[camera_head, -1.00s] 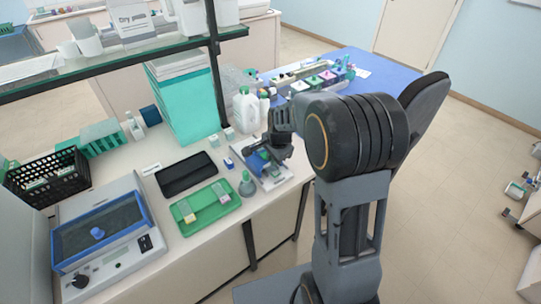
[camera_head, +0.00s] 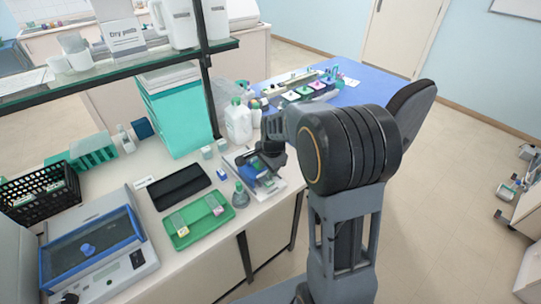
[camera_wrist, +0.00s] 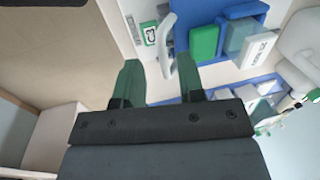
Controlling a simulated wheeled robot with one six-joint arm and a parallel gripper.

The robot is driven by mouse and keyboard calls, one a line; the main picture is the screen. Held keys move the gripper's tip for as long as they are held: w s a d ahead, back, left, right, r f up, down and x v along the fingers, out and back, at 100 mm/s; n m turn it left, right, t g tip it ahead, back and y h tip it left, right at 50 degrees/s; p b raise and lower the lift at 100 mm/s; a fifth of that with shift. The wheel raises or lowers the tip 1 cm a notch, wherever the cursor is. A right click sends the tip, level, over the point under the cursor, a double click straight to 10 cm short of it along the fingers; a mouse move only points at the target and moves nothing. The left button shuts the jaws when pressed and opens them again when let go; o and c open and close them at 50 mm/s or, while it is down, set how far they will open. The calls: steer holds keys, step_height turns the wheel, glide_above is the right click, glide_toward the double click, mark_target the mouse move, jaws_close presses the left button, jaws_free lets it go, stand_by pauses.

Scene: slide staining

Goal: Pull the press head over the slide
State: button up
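The press (camera_head: 281,184), a light base with blue parts, stands near the right end of the bench, partly hidden by my gripper. My gripper (camera_head: 252,161) is over it. In the wrist view my gripper (camera_wrist: 160,76) has its two green fingers apart with nothing between the tips. A grey curved bar (camera_wrist: 168,45), perhaps the press handle, lies just beyond the gap. Beyond it are blue press parts (camera_wrist: 240,10) with a green block (camera_wrist: 204,43) and a pale blue block (camera_wrist: 238,36). I cannot make out the slide or the press head for certain.
A green tray (camera_head: 172,238) with small items and a black tray (camera_head: 180,187) lie to the left. A small flask (camera_head: 240,196) stands close beside the press. A white jug (camera_head: 238,122) stands behind. A shelf post (camera_head: 207,90) rises nearby.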

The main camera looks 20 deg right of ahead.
step_height(320, 180, up, 13)
steer(key=s, duration=0.2)
steer(key=shift+d+f+b, duration=0.15)
steer(key=shift+d+b, duration=0.25)
steer(key=s+a+f+n+t, duration=0.1)
steer(key=s+n, duration=0.6)
steer(key=s, duration=0.1)
steer(key=s+a+f+n+t, duration=0.1)
steer(key=s+a+f+n, duration=0.1)
steer(key=s+n, duration=0.5)
steer(key=shift+s+a+t+h, duration=0.3)
steer(key=shift+s, duration=0.3)
